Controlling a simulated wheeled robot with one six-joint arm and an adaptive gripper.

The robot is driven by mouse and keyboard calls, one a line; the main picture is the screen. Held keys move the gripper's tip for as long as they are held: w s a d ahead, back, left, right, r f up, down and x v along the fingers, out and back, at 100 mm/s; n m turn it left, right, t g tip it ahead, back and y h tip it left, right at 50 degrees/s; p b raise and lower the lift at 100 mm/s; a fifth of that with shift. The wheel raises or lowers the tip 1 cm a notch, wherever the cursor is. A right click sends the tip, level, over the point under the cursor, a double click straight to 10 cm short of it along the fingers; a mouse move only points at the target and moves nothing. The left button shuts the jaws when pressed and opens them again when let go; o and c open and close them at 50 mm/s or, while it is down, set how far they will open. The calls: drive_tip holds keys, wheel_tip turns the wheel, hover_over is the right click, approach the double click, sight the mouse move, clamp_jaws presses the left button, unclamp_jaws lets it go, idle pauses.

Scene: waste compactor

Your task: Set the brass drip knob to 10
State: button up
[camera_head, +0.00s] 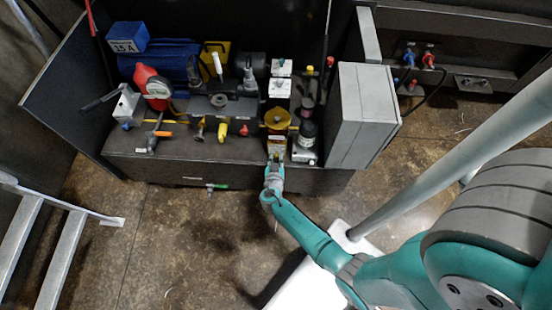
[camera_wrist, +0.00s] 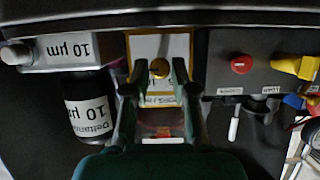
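In the head view my gripper (camera_head: 275,160) is at the front of the bench, just below a round brass-coloured disc (camera_head: 277,118). I cannot tell whether this disc is the same knob. No scale or setting number for the knob is readable.
A red button (camera_wrist: 241,63) and a yellow part (camera_wrist: 294,66) are on the right. In the head view a grey box (camera_head: 362,115) stands right of the fittings.

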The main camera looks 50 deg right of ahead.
clamp_jaws()
drive_tip(key=n, duration=0.1)
drive_tip(key=n+g+h, duration=0.1)
drive_tip(key=shift+w+a+n, duration=0.15)
drive_tip(key=shift+w+n, duration=0.05)
drive_tip(key=shift+n, duration=0.2)
drive_tip(key=n, duration=0.1)
drive_tip(key=n+g+h, duration=0.1)
drive_tip(key=shift+w+a+f+n+g+h, duration=0.1)
drive_tip(key=shift+n+g+h, duration=0.2)
drive_tip(key=shift+f+n+g+h, duration=0.15)
drive_tip(key=shift+n+g+h, duration=0.4)
drive_tip(key=shift+n, duration=0.85)
drive_tip(key=shift+h, duration=0.25)
drive_tip(key=o, duration=0.6)
unclamp_jaws()
